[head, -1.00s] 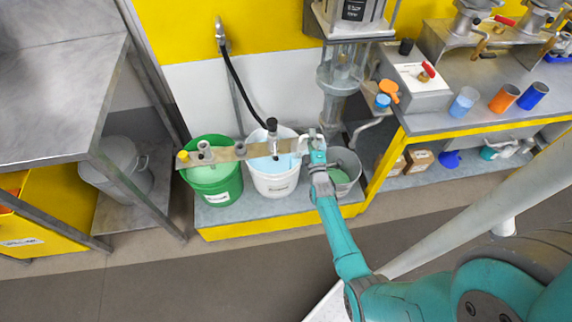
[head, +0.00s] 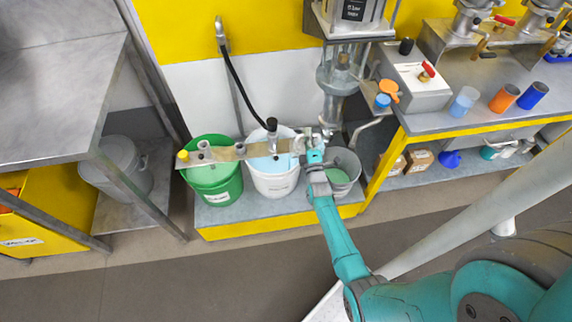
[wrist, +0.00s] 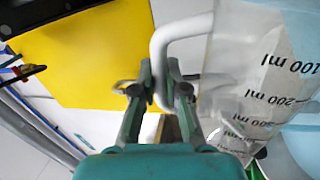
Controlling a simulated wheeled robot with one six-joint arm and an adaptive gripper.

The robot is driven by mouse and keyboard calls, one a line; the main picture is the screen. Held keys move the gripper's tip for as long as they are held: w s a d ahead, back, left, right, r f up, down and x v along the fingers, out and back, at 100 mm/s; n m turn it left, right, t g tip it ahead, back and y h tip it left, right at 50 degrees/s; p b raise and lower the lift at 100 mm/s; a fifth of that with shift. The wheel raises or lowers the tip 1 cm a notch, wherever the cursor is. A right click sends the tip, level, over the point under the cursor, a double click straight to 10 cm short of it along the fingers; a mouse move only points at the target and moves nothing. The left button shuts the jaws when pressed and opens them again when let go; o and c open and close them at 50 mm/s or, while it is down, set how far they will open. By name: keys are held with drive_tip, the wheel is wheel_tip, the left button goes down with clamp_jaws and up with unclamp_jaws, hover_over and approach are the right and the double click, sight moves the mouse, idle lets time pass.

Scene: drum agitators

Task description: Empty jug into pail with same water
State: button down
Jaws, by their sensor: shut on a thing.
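A green pail (head: 213,187) with pale green liquid, a white pail (head: 275,184) with pale blue liquid and a grey metal bucket (head: 345,172) with green liquid stand in a row in the head view. My gripper (head: 313,158) is between the white pail and the grey bucket, above their rims. In the wrist view my gripper (wrist: 160,95) is shut on the pale handle (wrist: 165,35) of a clear jug (wrist: 250,75) with millilitre marks. The jug is small and mostly hidden in the head view, at the white pail's right side.
A metal bar (head: 225,153) with fittings crosses over the green and white pails. A black hose (head: 238,85) hangs down to it. A mixer column (head: 340,75) stands behind the grey bucket. Cups, including an orange one (head: 504,98), stand on the right bench.

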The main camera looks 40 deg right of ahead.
sight(323, 141)
drive_tip(key=shift+w+a+r+n, duration=0.15)
drive_tip(key=shift+a+n, duration=0.05)
drive_tip(key=shift+n, duration=0.2)
drive_tip(key=s+d+m, duration=0.1)
drive_tip(key=d+f+m, duration=0.1)
drive_tip(key=s+d+f+m, duration=0.1)
drive_tip(key=d, duration=0.1)
drive_tip(key=shift+s+m+h, duration=0.3)
drive_tip(key=f+m, duration=0.1)
drive_tip(key=d+f+m+g, duration=0.1)
drive_tip(key=shift+s+d+m, duration=0.1)
drive_tip(key=shift+s+m, duration=0.3)
drive_tip(key=shift+s+d+f+m+h, duration=0.3)
drive_tip(key=shift+f+m, duration=0.1)
drive_tip(key=shift+m, duration=0.1)
drive_tip(key=s+d+f+m+g+b, duration=0.15)
drive_tip(key=s+d+f+m, duration=0.35)
drive_tip(key=m, duration=0.5)
wheel_tip(323, 141, up, 12)
drive_tip(key=d+m+g+b, duration=0.1)
drive_tip(key=shift+w+d+r+m, duration=0.15)
drive_tip(key=shift+w+d+m, duration=0.15)
drive_tip(key=shift+w+d, duration=0.05)
drive_tip(key=shift+a, duration=0.1)
